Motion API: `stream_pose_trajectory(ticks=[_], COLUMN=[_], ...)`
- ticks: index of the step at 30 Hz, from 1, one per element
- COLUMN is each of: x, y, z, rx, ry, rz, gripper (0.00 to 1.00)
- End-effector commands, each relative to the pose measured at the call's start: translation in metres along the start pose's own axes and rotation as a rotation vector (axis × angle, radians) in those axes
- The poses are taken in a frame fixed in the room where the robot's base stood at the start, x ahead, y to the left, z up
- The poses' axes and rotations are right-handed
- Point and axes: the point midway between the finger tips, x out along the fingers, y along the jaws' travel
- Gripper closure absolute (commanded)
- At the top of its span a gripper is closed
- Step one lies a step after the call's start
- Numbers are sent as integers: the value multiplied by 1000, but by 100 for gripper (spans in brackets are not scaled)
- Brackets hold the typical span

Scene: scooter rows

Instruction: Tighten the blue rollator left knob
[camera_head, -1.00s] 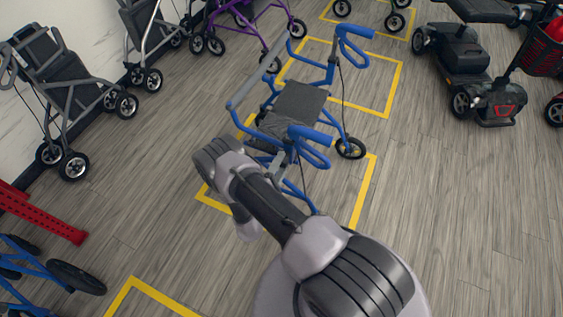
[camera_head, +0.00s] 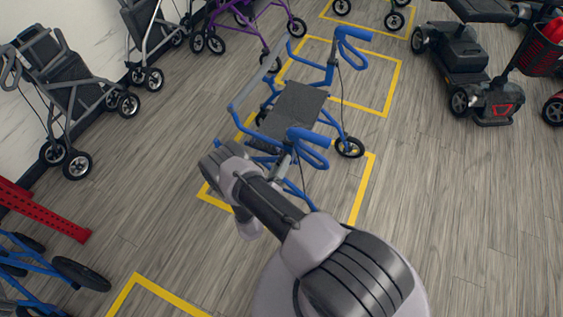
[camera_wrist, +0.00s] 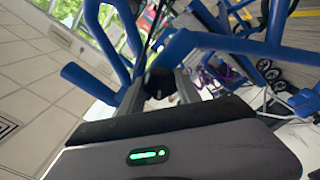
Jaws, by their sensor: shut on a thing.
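The blue rollator (camera_head: 328,75) stands upright in the middle of the head view, with a dark seat (camera_head: 297,108) and two blue handles. My arm reaches to its near side, beside the near handle (camera_head: 310,150). My fingertips are hidden in the head view. In the wrist view, my gripper (camera_wrist: 160,88) points in among the rollator's blue tubes (camera_wrist: 115,45). Its fingers are shut on a small dark knob (camera_wrist: 158,80) at the frame. Most of the knob is hidden between the fingers. I cannot tell how tight it is.
Yellow floor lines (camera_head: 365,190) frame the bays. Grey rollators (camera_head: 60,95) stand along the left wall, with a purple one (camera_head: 245,25) behind. A black scooter (camera_head: 485,95) stands at the right. A red ramp-like piece (camera_head: 45,212) lies at the left. The floor at lower right is clear.

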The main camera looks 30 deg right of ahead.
Motion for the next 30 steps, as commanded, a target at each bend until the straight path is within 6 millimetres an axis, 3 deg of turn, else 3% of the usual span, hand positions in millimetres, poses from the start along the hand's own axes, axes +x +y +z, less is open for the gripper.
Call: stream_pose_trajectory(ticks=[15, 30], x=[0, 0], y=[1, 0], z=[-1, 0], rx=[432, 614], ry=[0, 0], rz=[-1, 0], gripper=[100, 100])
